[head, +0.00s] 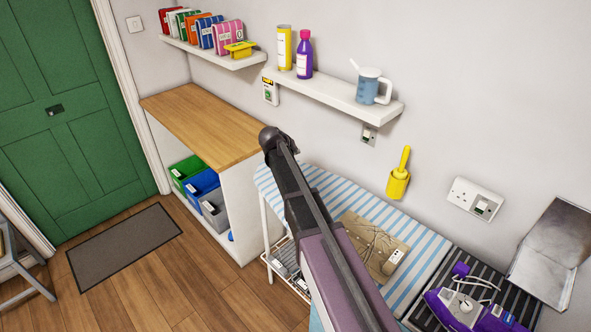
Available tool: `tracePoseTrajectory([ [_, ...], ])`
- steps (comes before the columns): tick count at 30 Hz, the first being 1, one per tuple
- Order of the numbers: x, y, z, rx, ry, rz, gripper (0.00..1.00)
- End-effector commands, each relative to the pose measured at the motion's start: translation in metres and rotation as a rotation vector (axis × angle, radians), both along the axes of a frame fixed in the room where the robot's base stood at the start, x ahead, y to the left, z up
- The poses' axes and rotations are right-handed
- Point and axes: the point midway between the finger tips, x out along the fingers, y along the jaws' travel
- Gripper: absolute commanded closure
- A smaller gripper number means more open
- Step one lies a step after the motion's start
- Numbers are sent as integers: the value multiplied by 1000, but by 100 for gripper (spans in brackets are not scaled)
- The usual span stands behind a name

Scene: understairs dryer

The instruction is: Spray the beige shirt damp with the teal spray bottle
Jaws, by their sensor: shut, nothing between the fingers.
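A flat beige piece with thin crease-like lines, which looks like the beige shirt (360,232), lies on the blue-and-white striped ironing board (425,242). My arm crosses the board in front of its left part and hides some of it. A small pale item (397,257) sits at the shirt's right edge; I cannot tell what it is. I do not see the teal spray bottle; it may be hidden behind my arm. I cannot make out my gripper's fingers; only arm links and a dark rounded joint show.
A purple iron (463,307) rests on a dark ribbed stand at the board's right. A wall shelf (335,93) holds a yellow can, a purple bottle and a measuring jug (370,87). A wooden-topped cabinet (205,122) with bins stands left. The floor by the mat (124,247) is clear.

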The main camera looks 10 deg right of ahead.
Motion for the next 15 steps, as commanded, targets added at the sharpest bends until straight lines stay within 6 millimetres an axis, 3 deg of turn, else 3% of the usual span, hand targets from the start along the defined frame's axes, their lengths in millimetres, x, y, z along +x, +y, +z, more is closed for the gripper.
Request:
tracePoseTrajectory([
  [6, 0, 0, -20, 0, 0, 0, 100],
  [15, 0, -1, -27, 0, 0, 0, 100],
])
